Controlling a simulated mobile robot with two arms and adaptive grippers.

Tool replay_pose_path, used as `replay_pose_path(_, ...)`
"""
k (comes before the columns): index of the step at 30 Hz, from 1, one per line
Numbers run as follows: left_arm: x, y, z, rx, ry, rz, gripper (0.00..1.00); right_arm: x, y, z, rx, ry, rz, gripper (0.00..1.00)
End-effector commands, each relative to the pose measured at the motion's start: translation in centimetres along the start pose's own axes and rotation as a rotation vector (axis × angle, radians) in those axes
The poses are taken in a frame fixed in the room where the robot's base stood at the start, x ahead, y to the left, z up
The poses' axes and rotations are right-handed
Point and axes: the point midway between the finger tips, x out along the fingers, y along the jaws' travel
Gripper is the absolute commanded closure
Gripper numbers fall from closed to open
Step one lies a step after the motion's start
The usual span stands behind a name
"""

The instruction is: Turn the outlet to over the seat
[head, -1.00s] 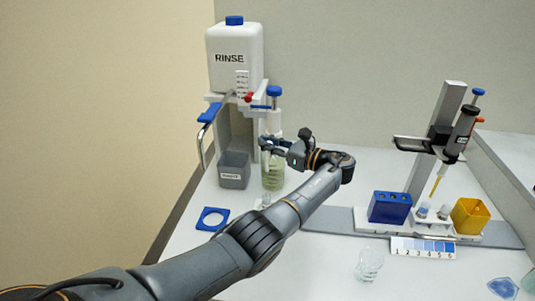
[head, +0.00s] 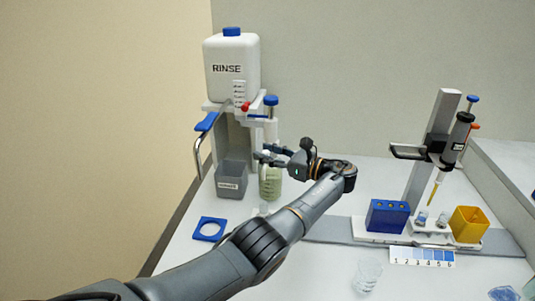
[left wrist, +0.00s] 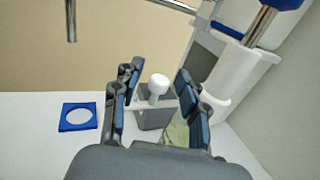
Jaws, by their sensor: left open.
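The outlet is a bent metal tube (head: 198,160) with a blue piece (head: 206,122) on top, hanging at the left of the rinse station. Its end shows at the top left of the left wrist view (left wrist: 71,22). The seat, a blue square ring (head: 197,236), lies on the table in front of the station; it also shows in the left wrist view (left wrist: 66,127). The outlet's end does not appear above it. My left gripper (head: 263,156) is open before the station, its fingers (left wrist: 157,78) either side of a white knob (left wrist: 158,86). Contact is unclear. My right gripper is not in view.
A white RINSE bottle (head: 231,67) tops the station. A pipette stand (head: 433,145), blue block (head: 387,215) and yellow box (head: 468,223) are at right.

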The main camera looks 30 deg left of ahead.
Motion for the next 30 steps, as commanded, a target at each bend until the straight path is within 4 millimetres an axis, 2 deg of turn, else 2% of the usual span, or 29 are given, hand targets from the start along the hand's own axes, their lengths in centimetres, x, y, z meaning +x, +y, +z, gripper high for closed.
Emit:
replay_pose_path(5, -0.9, -0.1, 0.1, -0.001, 0.000, -0.002, 0.58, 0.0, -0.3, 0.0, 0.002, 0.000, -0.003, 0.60)
replay_pose_path(13, -5.8, -0.1, 0.1, 0.002, 0.000, -0.006, 0.58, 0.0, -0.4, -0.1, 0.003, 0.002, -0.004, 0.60)
replay_pose_path(18, -7.2, 0.0, 0.1, 0.002, 0.000, -0.005, 0.58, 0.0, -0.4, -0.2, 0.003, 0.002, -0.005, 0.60)
replay_pose_path(30, -7.9, 0.1, 0.0, 0.000, 0.000, -0.004, 0.58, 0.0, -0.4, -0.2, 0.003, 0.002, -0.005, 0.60)
